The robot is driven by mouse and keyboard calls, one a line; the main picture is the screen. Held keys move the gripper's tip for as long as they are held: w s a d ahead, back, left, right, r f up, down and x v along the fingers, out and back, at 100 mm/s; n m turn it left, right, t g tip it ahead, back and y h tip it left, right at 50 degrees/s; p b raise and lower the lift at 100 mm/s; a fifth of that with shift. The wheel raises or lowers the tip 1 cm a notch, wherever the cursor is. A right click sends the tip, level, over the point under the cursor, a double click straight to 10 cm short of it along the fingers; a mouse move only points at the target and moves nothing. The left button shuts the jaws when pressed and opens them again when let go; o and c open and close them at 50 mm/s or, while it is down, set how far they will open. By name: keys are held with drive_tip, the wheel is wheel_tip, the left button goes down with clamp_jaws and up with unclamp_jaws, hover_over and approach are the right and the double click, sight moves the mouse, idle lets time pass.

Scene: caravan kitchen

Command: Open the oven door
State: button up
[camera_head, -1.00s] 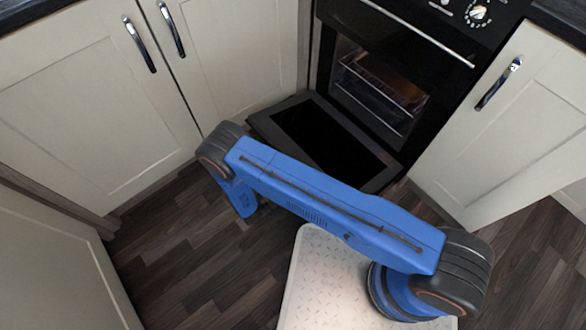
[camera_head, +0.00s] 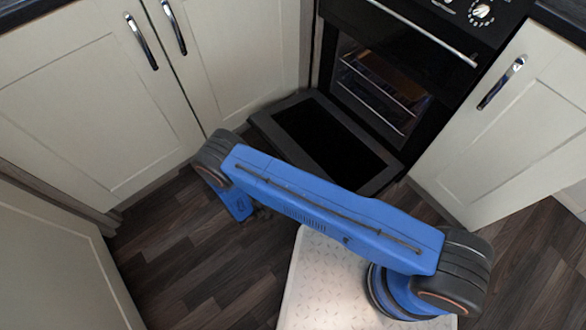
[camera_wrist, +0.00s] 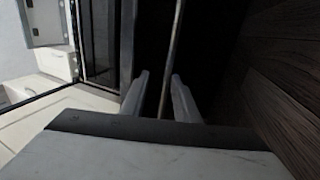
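The lower oven door (camera_head: 325,143) is folded down, close to flat, in front of the black oven (camera_head: 350,50). The lit cavity (camera_head: 380,85) with its wire racks is exposed. My blue arm crosses in front of the door's near edge and hides its handle and most of my gripper in the head view. In the wrist view, the two fingers of my gripper (camera_wrist: 160,95) stand apart. A thin pale bar (camera_wrist: 173,55), seemingly the door handle, runs between them with gaps visible on both sides. I cannot tell whether it touches a finger.
An upper handle bar (camera_head: 425,35) and control knobs (camera_head: 481,14) sit above the cavity. Cream cupboards stand left (camera_head: 90,110) and right (camera_head: 510,130) of the oven, with chrome handles. Dark wood floor (camera_head: 190,270) is clear to the left of my base.

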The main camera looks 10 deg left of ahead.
drive_tip(key=v, duration=1.4)
drive_tip(key=shift+f, duration=0.1)
